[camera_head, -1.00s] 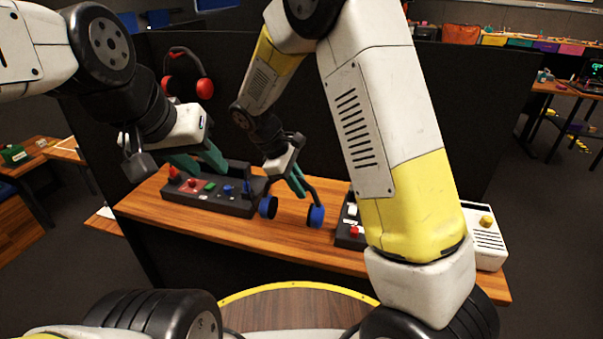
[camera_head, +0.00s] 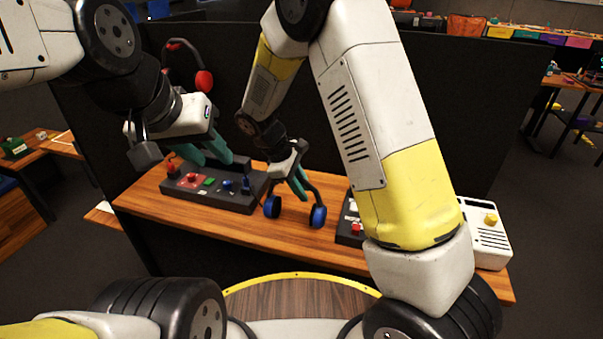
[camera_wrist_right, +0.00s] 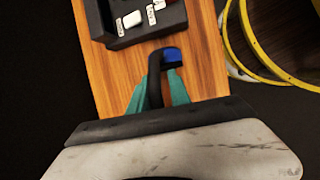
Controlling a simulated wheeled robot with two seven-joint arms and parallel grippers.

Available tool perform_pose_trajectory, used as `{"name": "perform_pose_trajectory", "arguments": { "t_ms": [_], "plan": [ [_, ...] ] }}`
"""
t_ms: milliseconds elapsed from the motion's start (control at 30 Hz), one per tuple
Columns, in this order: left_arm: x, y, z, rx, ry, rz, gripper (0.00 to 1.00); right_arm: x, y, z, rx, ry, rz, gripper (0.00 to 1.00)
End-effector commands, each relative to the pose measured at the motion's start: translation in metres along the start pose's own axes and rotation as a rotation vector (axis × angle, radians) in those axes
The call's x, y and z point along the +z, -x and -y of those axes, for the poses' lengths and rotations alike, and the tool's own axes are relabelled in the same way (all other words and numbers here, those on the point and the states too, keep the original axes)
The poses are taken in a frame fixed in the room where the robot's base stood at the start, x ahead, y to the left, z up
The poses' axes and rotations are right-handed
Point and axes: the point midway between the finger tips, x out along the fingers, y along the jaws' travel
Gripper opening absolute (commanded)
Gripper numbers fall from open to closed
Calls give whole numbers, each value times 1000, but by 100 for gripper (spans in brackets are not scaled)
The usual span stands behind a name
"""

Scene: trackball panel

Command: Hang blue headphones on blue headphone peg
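The blue headphones (camera_head: 318,214), with a black headband and blue ear cups, hang from my right gripper (camera_head: 300,184), cups down, just over or at the wooden table. In the right wrist view the headband (camera_wrist_right: 155,84) runs between the teal fingers of my right gripper (camera_wrist_right: 158,98), with a blue cup (camera_wrist_right: 173,56) beyond. My left gripper (camera_head: 205,151) has its teal fingers apart and empty, above the left control panel. I cannot make out a blue headphone peg in either view.
Red headphones (camera_head: 204,81) hang on the dark partition (camera_head: 225,60) at the upper left. A panel with coloured buttons (camera_head: 210,194) sits on the table's left. Another panel (camera_head: 350,236) and a white box with a yellow knob (camera_head: 487,240) are on the right. Bare tabletop (camera_head: 290,236) lies in front.

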Motion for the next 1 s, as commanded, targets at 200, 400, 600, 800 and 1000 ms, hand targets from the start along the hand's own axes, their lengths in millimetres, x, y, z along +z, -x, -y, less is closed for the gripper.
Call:
{"name": "perform_pose_trajectory", "arguments": {
  "t_ms": [200, 400, 600, 800, 1000],
  "plan": [
    [0, 0, 0, 0, 0, 0, 36, 0, 0, 0, 0, 0, -1, 36],
    [0, 0, 0, 0, 0, 0, 36, -1, 1, 0, 1, 1, -1, 36],
    [0, 0, 0, 0, 0, 0, 36, -1, 31, 0, 3, 1, -4, 36],
    [0, 0, 0, 0, 0, 0, 36, -2, 63, 1, 1, 0, -4, 36],
    [0, 0, 0, 0, 0, 0, 36, -1, 78, 2, 0, 0, -1, 36]
  ]
}}
